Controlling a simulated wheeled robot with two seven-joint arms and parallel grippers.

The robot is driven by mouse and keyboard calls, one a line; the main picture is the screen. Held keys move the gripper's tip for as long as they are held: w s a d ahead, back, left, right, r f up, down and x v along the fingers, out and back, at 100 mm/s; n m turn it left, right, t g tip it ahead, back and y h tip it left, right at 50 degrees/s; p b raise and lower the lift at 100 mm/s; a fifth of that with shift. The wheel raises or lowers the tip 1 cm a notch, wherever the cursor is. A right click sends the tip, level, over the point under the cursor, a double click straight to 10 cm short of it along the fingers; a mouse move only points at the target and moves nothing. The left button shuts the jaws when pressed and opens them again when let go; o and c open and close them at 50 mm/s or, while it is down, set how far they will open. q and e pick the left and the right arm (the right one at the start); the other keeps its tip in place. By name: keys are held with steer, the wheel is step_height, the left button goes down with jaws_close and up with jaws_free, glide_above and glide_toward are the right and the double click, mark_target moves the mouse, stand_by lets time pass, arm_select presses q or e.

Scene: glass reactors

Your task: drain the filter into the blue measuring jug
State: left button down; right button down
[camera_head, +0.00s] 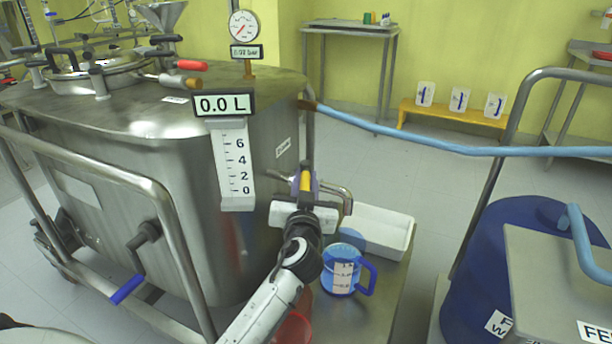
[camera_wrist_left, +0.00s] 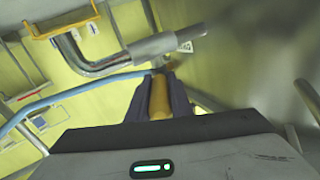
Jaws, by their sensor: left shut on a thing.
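The steel filter vessel (camera_head: 150,190) fills the left of the head view. Its display (camera_head: 224,103) reads 0.0 L. A steel outlet pipe (camera_head: 338,190) on its right side bends down; it also shows in the wrist view (camera_wrist_left: 75,55). My left gripper (camera_head: 305,186) is shut on a yellow valve handle (camera_head: 306,181) beside this pipe. In the wrist view the yellow handle (camera_wrist_left: 159,97) sits between the purple-grey fingers (camera_wrist_left: 157,92). The blue measuring jug (camera_head: 340,273) stands upright, below the pipe in the picture. The level in it is unclear. My right gripper is out of view.
A white tray (camera_head: 399,238) lies behind the jug on a steel shelf (camera_head: 388,290). A red container (camera_head: 293,328) is partly hidden by my left arm. A blue drum (camera_head: 490,240) stands at right. A light-blue hose (camera_head: 440,146) crosses above the floor.

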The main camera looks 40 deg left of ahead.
arm_select(q)
steer(key=shift+a, duration=0.1)
stand_by(0.4)
steer(key=c, duration=1.6)
jaws_free()
steer(key=shift+s, duration=0.1)
steer(key=v, duration=0.7)
steer(key=shift+s+p, duration=0.2)
steer(key=shift+p, duration=0.1)
steer(key=shift+f, duration=0.1)
